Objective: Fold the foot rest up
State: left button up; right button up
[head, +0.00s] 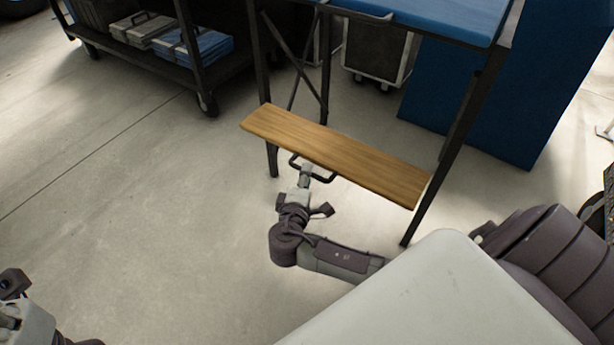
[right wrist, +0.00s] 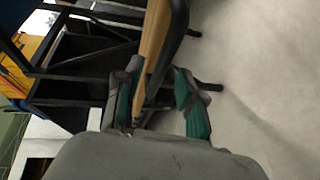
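The foot rest (head: 335,153) is a flat wooden board set low across the front of a dark metal frame under a blue tabletop. It is folded down and about level. My right gripper (head: 313,166) is at the board's front edge, left of its middle. In the right wrist view the teal-padded fingers of my right gripper (right wrist: 160,102) stand apart, with the edge of the foot rest (right wrist: 154,45) between them. The left finger is close to the wood; I cannot tell if it touches. Part of my left arm shows at the lower left corner; its fingers cannot be made out.
The blue tabletop (head: 430,14) is above the foot rest, on dark legs (head: 455,145). A blue panel (head: 490,85) stands at the right. A dark cart (head: 150,50) with stacked items is at the upper left. The floor left of the frame is clear.

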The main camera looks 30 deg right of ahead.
jog(key=shift+x, duration=1.2)
grip_shut()
